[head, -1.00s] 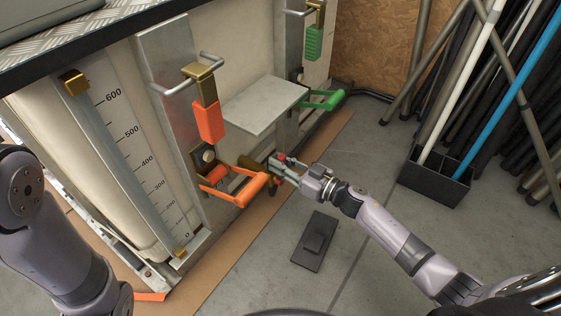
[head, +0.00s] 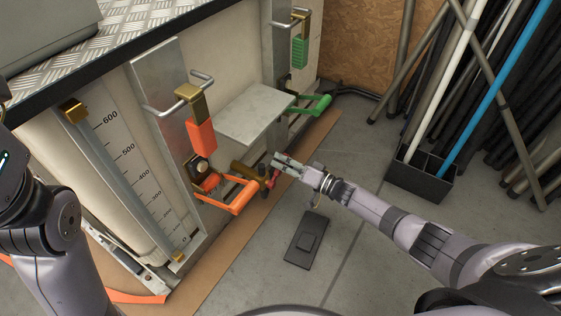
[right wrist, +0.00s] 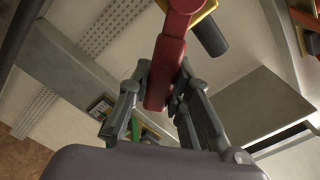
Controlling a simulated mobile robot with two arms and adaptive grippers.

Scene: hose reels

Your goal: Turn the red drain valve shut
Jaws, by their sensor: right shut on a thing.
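The red drain valve handle (head: 273,178) sits at the end of a brass pipe (head: 243,169) low on the pale tank (head: 233,82). It lies between the orange handle and my right gripper (head: 279,161). In the right wrist view the red lever (right wrist: 165,72) runs down between the two fingers of my right gripper (right wrist: 160,95), which is shut on it. The fingers partly cover the lever's lower end. My left arm shows at the left edge of the head view, but its gripper is out of view.
An orange handle (head: 243,197) sticks out left of the valve, and a green one (head: 318,105) beyond it. A grey shelf plate (head: 252,113) juts out above the valve. A dark pedal-like block (head: 306,240) lies on the floor. A black rack (head: 423,179) holds poles at the right.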

